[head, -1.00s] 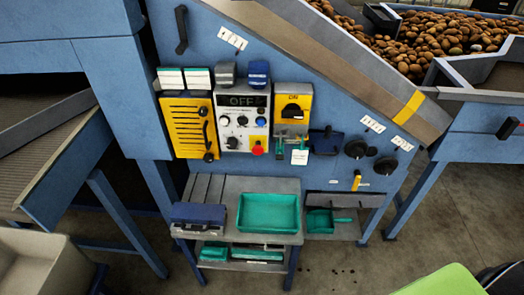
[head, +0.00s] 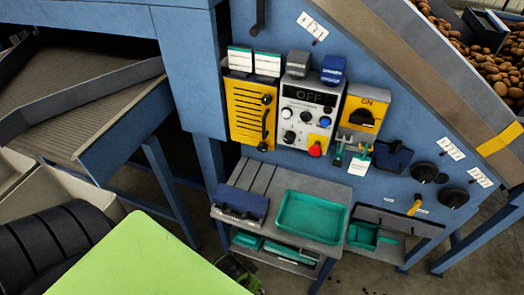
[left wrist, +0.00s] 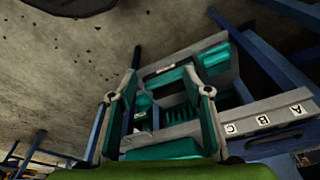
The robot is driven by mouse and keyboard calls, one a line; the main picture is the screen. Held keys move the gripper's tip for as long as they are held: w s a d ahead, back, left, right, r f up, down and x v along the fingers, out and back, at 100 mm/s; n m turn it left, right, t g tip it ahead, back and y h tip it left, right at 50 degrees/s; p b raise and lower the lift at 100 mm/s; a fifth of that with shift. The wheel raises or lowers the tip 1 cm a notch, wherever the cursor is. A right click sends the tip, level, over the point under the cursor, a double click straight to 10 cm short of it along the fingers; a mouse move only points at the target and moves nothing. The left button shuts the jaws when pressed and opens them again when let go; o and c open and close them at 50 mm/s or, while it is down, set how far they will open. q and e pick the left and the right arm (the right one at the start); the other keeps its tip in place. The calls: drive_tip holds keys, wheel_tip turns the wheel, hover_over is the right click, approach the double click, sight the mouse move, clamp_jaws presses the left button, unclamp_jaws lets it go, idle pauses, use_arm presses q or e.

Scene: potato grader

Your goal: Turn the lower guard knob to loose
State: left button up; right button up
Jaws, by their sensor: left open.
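The lower guard knob (head: 262,146) is a small black round knob at the bottom of the yellow slotted guard (head: 243,112). A similar upper knob (head: 267,99) is near the top, with a black curved handle (head: 265,124) between them. I cannot read whether the lower knob is tight or loose. My left gripper (left wrist: 163,82) is open and empty in the left wrist view, its two fingers apart above the bench and floor area. It is well away from the guard, which does not show in that view. My right gripper is in no view.
The control panel (head: 312,112) with a red button (head: 315,150) stands right of the guard. Below are a bench with a teal tray (head: 311,216) and a dark blue box (head: 240,202). A conveyor (head: 75,90) lies left. The space before the guard looks clear.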

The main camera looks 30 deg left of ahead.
use_arm(q)
wheel_tip(320, 180, up, 10)
drive_tip(key=w+t, duration=0.1)
drive_tip(key=w, duration=0.1)
drive_tip(key=w+d+r+m+t+h, duration=0.25)
drive_tip(key=w+r+t, duration=0.2)
drive_tip(key=w, duration=0.25)
drive_tip(key=n+t+y, duration=0.5)
drive_tip(key=t+y, duration=0.2)
drive_tip(key=t, duration=0.2)
approach(262, 149)
drive_tip(key=x, duration=0.9)
drive_tip(key=shift+w+a, duration=0.15)
drive_tip(key=shift+w, duration=0.1)
drive_tip(key=shift+r, duration=0.1)
drive_tip(key=c, duration=1.1)
